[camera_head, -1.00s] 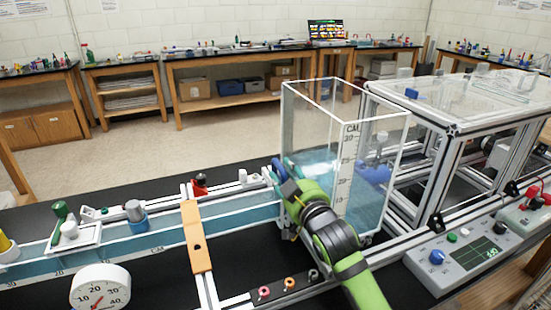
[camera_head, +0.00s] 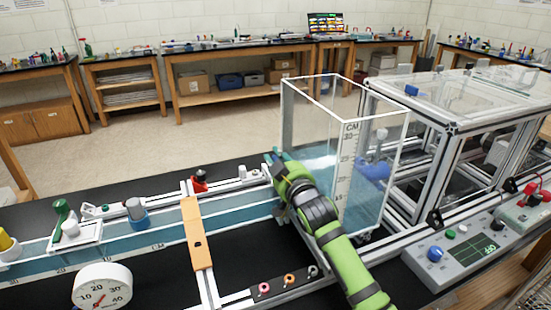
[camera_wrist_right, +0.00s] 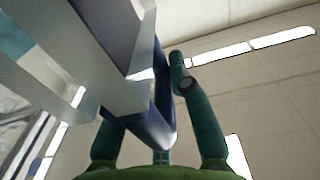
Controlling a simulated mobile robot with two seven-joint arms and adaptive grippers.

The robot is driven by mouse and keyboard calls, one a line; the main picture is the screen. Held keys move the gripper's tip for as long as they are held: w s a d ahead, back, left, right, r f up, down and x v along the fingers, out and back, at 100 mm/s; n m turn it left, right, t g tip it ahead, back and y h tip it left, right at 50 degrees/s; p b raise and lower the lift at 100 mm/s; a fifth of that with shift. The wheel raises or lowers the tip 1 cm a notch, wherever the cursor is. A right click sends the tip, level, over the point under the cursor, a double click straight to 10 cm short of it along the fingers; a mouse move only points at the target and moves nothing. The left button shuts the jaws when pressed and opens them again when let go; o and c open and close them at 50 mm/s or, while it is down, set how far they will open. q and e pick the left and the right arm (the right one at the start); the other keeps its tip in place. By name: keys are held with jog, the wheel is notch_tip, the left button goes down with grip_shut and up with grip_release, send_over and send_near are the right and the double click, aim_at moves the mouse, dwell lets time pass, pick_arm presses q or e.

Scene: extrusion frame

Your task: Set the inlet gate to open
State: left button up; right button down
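My right gripper (camera_head: 278,158) is at the left wall of the clear water tank (camera_head: 341,190), where the blue channel enters it. In the right wrist view, a dark blue part (camera_wrist_right: 152,125), apparently the inlet gate's handle, lies between the two teal fingers (camera_wrist_right: 155,105). The fingers are spread, with a gap beside the blue part; firm contact does not show. A pale metal bar runs alongside the blue part. In the head view, the gripper and green arm hide most of the gate, so its setting cannot be read. My left gripper is out of view.
An orange crosspiece (camera_head: 197,235) spans the channel to the left. A round dial (camera_head: 101,287) stands in front. A grey control box (camera_head: 462,247) sits right of my arm.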

aim_at(275, 156)
jog(key=shift+a+r, duration=0.15)
jog(key=shift+r, duration=0.05)
notch_tip(275, 156, up, 5)
jog(key=p, duration=0.3)
jog(key=shift+r+p, duration=0.1)
jog(key=shift+p, duration=0.3)
jog(key=c, duration=1.2)
grip_release()
jog(key=shift+c, duration=0.2)
jog(key=shift+a+f, duration=0.15)
jog(key=shift+f, duration=0.05)
jog(key=shift+s+d+f, duration=0.15)
jog(key=shift+s+d, duration=0.2)
jog(key=shift+s, duration=0.15)
jog(key=v, duration=1.1)
